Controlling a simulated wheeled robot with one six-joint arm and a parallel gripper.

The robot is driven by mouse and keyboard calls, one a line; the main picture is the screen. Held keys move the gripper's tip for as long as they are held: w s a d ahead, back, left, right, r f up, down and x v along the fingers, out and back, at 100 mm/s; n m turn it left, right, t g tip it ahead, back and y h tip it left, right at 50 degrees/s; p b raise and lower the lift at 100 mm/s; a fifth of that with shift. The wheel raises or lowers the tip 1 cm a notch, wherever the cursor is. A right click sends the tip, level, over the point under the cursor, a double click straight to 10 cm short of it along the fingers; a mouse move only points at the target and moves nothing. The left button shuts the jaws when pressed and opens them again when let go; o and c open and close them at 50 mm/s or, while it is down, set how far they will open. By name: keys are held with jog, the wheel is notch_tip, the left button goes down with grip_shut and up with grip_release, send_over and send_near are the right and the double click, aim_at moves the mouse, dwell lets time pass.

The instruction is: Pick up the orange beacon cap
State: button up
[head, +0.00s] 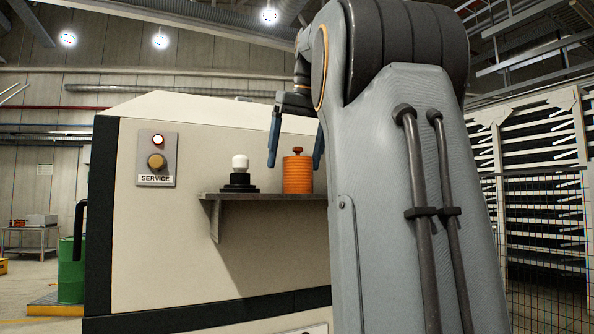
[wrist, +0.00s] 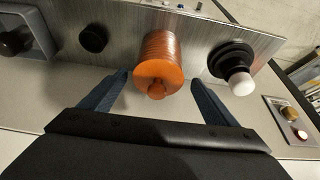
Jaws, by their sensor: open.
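The orange beacon cap (head: 298,174) is a ribbed cylinder with a small knob on top. It stands upright on a grey shelf (head: 265,196) in the head view. In the wrist view the cap (wrist: 160,62) is seen from above. My gripper (head: 296,150) is open, its blue fingers above and around the cap's top in the head view. In the wrist view the gripper (wrist: 160,78) has one finger on each side of the cap's near end, with gaps showing. My arm hides part of the shelf's right side in the head view.
A white bulb on a black stepped base (head: 240,175) stands left of the cap. In the wrist view a black round knob (wrist: 93,38) and a grey bracket with a dark part (wrist: 42,28) are on the cap's other side. A service panel (head: 156,160) is on the wall.

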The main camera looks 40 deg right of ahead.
aim_at(295, 174)
jog(key=shift+s+p+x, duration=0.15)
jog(key=shift+p+x, duration=0.1)
jog(key=shift+x, duration=0.9)
jog(key=shift+s+p+x, duration=0.15)
jog(key=shift+p+x, duration=0.05)
jog(key=shift+x, duration=0.9)
jog(key=shift+f, duration=0.15)
jog(key=shift+d, duration=0.1)
jog(key=shift+c, duration=0.3)
jog(key=c, duration=1)
